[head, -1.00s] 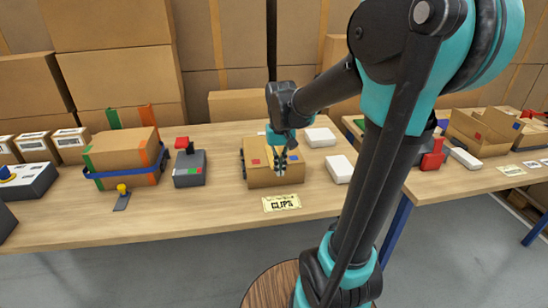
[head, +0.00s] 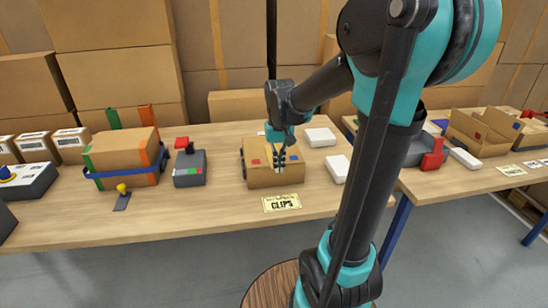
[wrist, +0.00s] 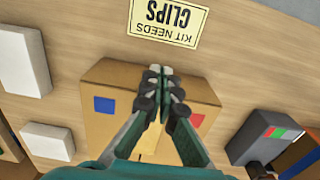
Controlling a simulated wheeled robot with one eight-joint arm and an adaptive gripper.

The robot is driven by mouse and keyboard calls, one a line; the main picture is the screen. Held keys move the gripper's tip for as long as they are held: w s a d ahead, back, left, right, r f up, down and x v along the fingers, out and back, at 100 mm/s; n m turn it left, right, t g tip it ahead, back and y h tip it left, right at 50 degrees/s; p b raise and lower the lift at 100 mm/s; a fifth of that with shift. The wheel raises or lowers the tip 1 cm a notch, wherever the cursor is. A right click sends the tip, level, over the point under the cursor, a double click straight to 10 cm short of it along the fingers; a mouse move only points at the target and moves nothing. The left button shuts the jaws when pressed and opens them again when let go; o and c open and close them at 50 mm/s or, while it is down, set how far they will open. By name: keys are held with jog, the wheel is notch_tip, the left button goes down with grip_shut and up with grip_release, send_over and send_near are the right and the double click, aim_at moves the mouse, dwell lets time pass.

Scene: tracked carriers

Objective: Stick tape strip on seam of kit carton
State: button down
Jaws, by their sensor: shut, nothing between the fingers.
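The kit carton (head: 262,178) is a small brown box on the table, with a red and a blue square on its upper part. In the wrist view the carton (wrist: 105,78) lies directly under my gripper, the blue square left and the red one right. My gripper (head: 280,165) is over the carton's middle. In the wrist view its fingertips (wrist: 161,75) are together with nothing between them. The fingers hide the middle of the carton's top. I cannot clearly make out a tape strip; a paler band shows on the carton between the fingers.
A "KIT NEEDS CLIPS" card (head: 282,202) lies in front. A grey device with a red top (head: 189,168) stands left, and a strapped carton (head: 122,155) beyond it. White boxes (head: 338,169) lie right.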

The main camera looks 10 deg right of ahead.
jog(key=shift+w, duration=2.4)
jog(key=shift+s, duration=0.15)
jog(key=shift+s, duration=0.4)
jog(key=shift+r, duration=3.55)
